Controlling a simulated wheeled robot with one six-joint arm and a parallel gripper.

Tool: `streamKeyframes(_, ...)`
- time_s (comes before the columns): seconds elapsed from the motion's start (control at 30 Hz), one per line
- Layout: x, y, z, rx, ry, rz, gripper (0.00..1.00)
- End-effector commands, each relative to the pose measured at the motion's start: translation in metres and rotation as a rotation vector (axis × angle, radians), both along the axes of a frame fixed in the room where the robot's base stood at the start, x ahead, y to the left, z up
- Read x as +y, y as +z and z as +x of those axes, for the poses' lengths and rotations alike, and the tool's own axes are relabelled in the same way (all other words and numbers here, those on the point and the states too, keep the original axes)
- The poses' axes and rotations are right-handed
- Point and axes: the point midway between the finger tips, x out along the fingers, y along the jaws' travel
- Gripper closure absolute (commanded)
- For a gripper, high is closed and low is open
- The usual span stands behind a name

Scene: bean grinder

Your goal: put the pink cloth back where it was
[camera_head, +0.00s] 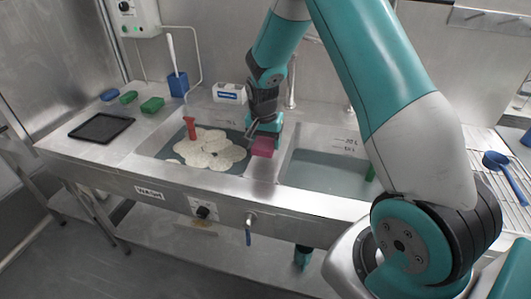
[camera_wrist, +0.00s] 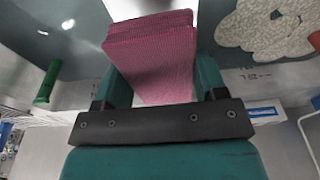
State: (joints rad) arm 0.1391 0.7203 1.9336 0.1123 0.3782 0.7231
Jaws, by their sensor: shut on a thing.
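The pink cloth (camera_head: 263,147) is a small folded stack. My gripper (camera_head: 261,137) is shut on it and holds it above the steel divider between the two sink basins. In the wrist view the pink cloth (camera_wrist: 152,55) fills the space between the two teal fingers of my gripper (camera_wrist: 158,78). The wrist view shows ribbed layers of the cloth. The place the cloth came from cannot be told from these frames.
The left basin holds foamy water with a red-handled thing (camera_head: 190,127). The right basin (camera_head: 325,172) holds clearer water. A black tray (camera_head: 101,127), green and blue sponges (camera_head: 152,104) and a blue brush holder (camera_head: 178,84) stand left. A wire rack (camera_head: 490,187) with a blue scoop lies right.

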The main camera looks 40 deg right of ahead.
Motion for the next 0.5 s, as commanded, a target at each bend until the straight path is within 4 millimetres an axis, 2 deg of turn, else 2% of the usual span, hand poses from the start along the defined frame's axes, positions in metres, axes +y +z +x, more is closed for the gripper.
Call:
streamKeyframes(0.4, 0.000, -0.050, 0.000, 0.002, 0.001, 0.000, 0.57)
streamKeyframes(0.5, 0.000, -0.055, 0.000, -0.001, 0.001, 0.000, 0.57)
